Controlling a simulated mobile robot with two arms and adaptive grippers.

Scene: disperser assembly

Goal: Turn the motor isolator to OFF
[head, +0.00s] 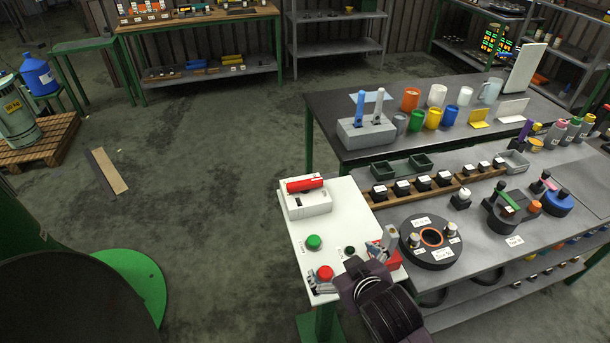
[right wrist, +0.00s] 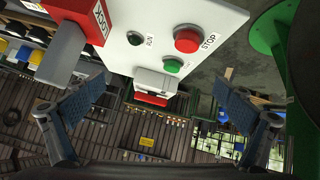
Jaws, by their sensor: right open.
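The motor isolator is a pale grey box with a red handle (head: 305,184) at the far end of the white panel (head: 335,232). The handle lies across the top of the box. In the right wrist view the isolator (right wrist: 153,97) shows end-on, between the fingers in the picture but beyond them. My right gripper (head: 354,260) is open and empty over the near end of the panel, apart from the isolator. Its two fingers (right wrist: 158,108) are spread wide in the right wrist view. My left gripper is not in view.
A grey bench (head: 480,263) with parts stands to the right.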

